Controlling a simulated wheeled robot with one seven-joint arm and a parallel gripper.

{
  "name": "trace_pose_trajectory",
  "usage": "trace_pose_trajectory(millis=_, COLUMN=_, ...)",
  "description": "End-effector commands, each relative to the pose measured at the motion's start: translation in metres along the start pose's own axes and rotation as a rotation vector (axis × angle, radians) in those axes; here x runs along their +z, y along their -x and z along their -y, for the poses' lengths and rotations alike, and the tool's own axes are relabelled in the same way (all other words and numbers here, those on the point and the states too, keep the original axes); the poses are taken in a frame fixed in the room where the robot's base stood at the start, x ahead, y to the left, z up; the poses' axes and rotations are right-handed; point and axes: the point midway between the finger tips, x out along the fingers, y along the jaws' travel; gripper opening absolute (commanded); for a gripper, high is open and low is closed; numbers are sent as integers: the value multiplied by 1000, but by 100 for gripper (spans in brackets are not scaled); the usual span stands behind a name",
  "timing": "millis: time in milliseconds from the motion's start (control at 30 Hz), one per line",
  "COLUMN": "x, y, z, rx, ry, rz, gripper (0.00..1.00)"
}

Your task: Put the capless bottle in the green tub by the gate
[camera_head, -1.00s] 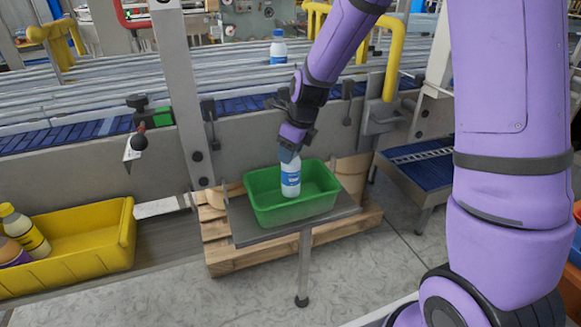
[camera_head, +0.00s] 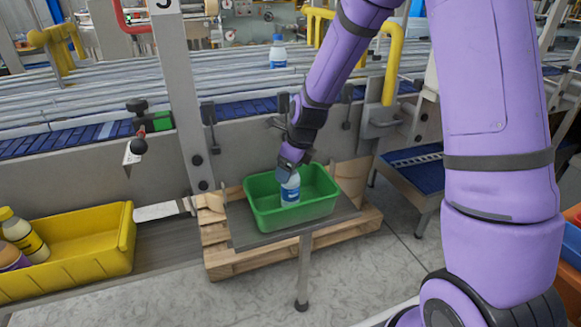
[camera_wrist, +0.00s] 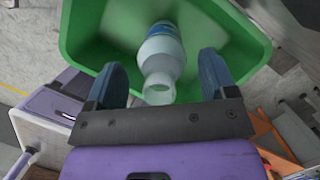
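The capless bottle (camera_head: 290,190), white with a blue label, stands in the green tub (camera_head: 262,217). In the wrist view its open white neck (camera_wrist: 159,93) points toward my gripper, and no cap shows on it. My gripper (camera_head: 289,168) is over the tub at the bottle's top. In the wrist view the two blue fingers of my gripper (camera_wrist: 164,78) are spread, with a gap on each side of the bottle. The tub's green wall (camera_wrist: 75,35) surrounds the bottle there. The bottle's base is hidden in the head view.
The tub sits on a small grey stand (camera_head: 245,238) over a wooden pallet (camera_head: 225,262). A yellow bin (camera_head: 100,262) with bottles is at the left. Another bottle (camera_head: 278,50) stands on the conveyor (camera_head: 190,75) behind. A grey post (camera_head: 178,100) rises left of the tub.

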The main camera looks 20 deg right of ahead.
Motion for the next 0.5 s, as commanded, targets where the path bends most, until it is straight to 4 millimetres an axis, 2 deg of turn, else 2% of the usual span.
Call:
trace_pose_trajectory(millis=267, x=1, y=5, z=0, rx=-1, ry=-1, rz=1, gripper=78)
trace_pose_trajectory(millis=500, x=1, y=36, z=0, rx=-4, ry=1, rz=3, gripper=78)
